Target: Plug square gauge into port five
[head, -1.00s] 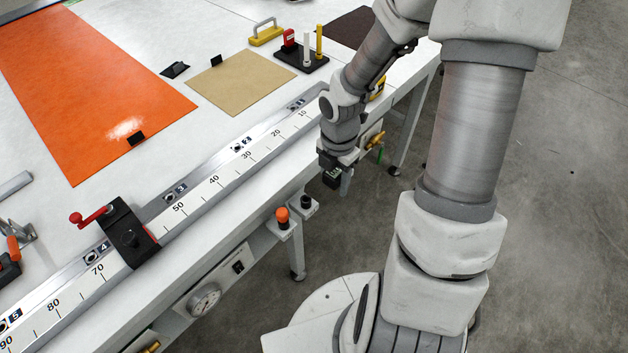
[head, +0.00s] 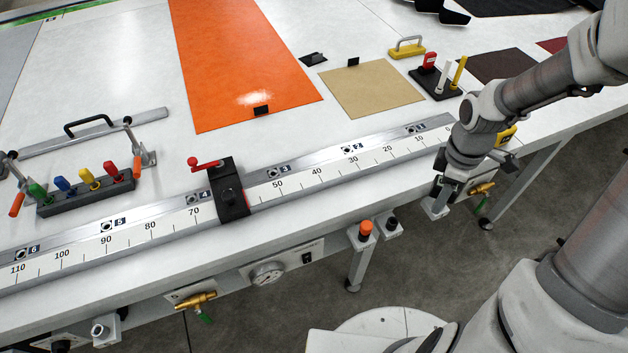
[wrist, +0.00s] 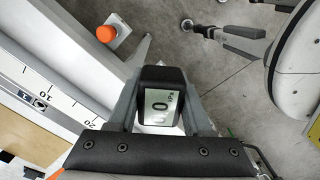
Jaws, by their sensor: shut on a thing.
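My gripper (head: 443,187) is beyond the front edge of the table, near the right end of the ruled rail (head: 330,180). In the wrist view its two fingers (wrist: 160,112) are shut on the square gauge (wrist: 161,106), a dark block with a pale display reading 0. In the head view I cannot make out the gauge clearly. Port five (head: 106,226) is a small round hole beside the label 5 on the rail, at the left of the head view, far from my gripper. It looks empty.
A black clamp (head: 229,192) with a red handle straddles the rail between ports four and three. A block with coloured handles (head: 86,190) stands behind port five. An orange button (head: 366,228) and brass valves (head: 196,300) stick out at the table's front.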

